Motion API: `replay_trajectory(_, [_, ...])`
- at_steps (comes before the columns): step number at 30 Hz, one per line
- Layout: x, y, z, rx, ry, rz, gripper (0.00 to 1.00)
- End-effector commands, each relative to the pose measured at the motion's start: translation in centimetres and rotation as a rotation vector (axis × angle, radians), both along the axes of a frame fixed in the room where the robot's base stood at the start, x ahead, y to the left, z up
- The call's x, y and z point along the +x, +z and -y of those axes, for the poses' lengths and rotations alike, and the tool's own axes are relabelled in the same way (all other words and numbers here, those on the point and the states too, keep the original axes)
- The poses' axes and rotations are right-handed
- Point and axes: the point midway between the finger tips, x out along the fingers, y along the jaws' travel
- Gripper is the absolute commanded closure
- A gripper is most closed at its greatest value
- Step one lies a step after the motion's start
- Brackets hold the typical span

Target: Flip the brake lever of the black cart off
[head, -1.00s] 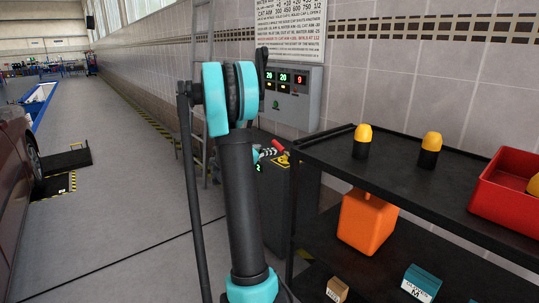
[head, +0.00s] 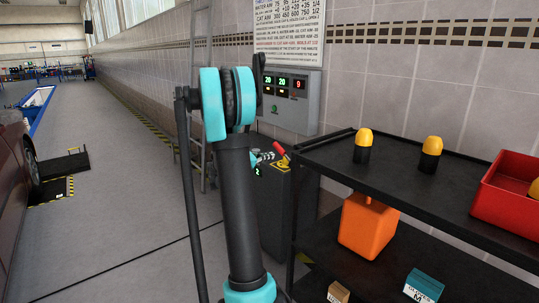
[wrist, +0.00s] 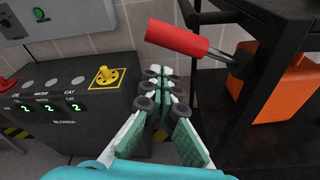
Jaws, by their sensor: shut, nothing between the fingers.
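The black cart (head: 312,158) stands at the right by the wall. Its brake lever has a red grip (head: 281,151) at the cart's near left corner; in the wrist view the red grip (wrist: 178,37) sticks out left from a black pivot on the cart frame (wrist: 265,60), slightly tilted. My gripper (wrist: 160,75) is shut and empty, below the red grip in the wrist picture; whether they touch I cannot tell. In the head view my gripper (head: 264,157) is small and partly hidden behind my arm, just left of the grip.
A dark blower console (wrist: 75,100) with green displays and a yellow knob plate stands left of the gripper. An orange container (head: 367,225) is on the cart's lower shelf. A red bin (head: 510,200) and yellow-topped bottles (head: 364,145) are on top. Open floor lies left.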

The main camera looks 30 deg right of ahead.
Motion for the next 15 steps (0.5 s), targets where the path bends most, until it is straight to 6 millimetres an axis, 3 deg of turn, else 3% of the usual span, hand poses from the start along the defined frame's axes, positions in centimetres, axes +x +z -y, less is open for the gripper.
replay_trajectory(3, [0.6, -1.8, -0.5, 0.005, 0.002, 0.001, 1.00])
replay_trajectory(15, [-0.7, -0.2, -7.9, 0.006, 0.004, 0.002, 1.00])
